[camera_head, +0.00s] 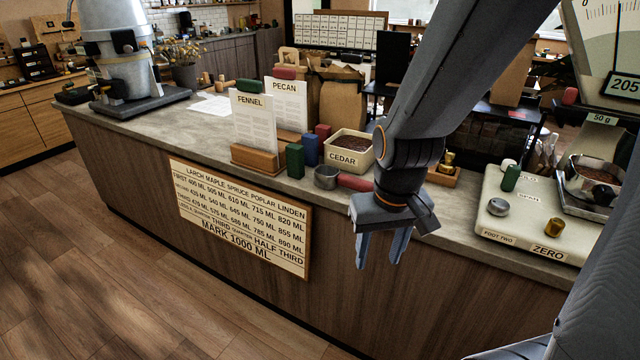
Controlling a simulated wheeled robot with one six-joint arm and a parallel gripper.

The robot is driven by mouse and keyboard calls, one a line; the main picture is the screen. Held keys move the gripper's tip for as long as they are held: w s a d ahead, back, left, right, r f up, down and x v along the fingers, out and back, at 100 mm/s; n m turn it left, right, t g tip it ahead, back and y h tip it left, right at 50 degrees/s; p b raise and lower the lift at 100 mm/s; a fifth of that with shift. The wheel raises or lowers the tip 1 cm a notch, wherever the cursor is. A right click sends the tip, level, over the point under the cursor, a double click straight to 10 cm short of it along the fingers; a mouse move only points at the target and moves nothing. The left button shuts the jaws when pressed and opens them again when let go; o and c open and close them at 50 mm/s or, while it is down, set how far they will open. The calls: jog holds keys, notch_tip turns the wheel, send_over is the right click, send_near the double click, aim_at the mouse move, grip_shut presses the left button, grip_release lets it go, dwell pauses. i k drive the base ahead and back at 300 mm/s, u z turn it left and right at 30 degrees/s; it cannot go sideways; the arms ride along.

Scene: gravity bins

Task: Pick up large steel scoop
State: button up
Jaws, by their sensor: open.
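A steel scoop (326,178) with a red handle lies on the counter near its front edge. Its round cup is at the left, and its handle points right toward my arm. My gripper (379,252) is open and empty, fingers pointing down. In the picture it appears below and to the right of the scoop, against the counter's front panel. It is apart from the scoop. My wrist hides whatever is behind the handle's right end.
A scale (528,215) with a steel pan stands at the right. A text board (240,215) hangs on the counter front. The left floor is clear.

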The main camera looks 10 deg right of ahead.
aim_at(344, 182)
jog(key=u, duration=1.15)
jog(key=i, duration=1.4)
jog(key=z, duration=2.5)
